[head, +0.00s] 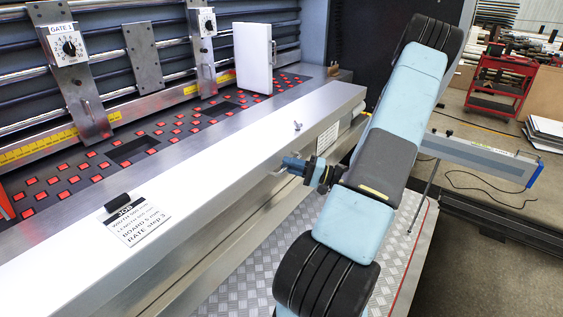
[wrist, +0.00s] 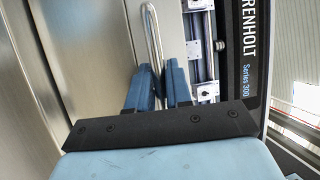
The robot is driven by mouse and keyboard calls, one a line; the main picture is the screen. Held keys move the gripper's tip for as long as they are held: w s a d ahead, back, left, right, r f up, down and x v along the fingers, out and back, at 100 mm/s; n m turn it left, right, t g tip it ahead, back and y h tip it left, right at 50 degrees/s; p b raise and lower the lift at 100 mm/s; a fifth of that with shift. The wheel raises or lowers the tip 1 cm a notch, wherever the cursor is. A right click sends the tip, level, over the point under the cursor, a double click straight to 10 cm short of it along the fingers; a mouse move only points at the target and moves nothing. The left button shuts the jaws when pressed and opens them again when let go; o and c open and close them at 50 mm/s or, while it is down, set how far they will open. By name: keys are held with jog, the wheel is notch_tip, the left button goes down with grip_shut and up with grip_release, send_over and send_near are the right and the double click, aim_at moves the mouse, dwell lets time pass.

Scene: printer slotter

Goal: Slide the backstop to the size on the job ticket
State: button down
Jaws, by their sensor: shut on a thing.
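The long pale steel bar that looks like the backstop (head: 215,165) runs diagonally across the head view in front of the feed bed. My gripper (head: 285,168) is at its front face, right of the middle. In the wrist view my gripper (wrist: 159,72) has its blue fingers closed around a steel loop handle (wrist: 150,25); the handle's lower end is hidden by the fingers. The job ticket (head: 137,222) lies on the bar's left part, under a black clip. It lists width, length, board and rate step 3; its sizes are too small to read surely.
The feed bed (head: 75,175) with several red pads lies behind the bar. Behind it hang Gate 1 (head: 70,48), a second dial gate (head: 206,22) and a yellow scale (head: 40,146). A checker-plate step (head: 255,285) lies below. A red cart (head: 497,85) stands far right.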

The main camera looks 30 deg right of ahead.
jog(key=shift+s+d+f, duration=0.15)
jog(key=shift+s+d, duration=0.1)
jog(key=shift+s, duration=0.55)
jog(key=c, duration=1.1)
grip_release()
jog(key=shift+w, duration=0.1)
jog(key=shift+d, duration=0.1)
jog(key=v, duration=1.3)
jog(key=shift+s+d+f, duration=0.1)
jog(key=shift+s+d, duration=0.15)
jog(key=shift+s, duration=0.05)
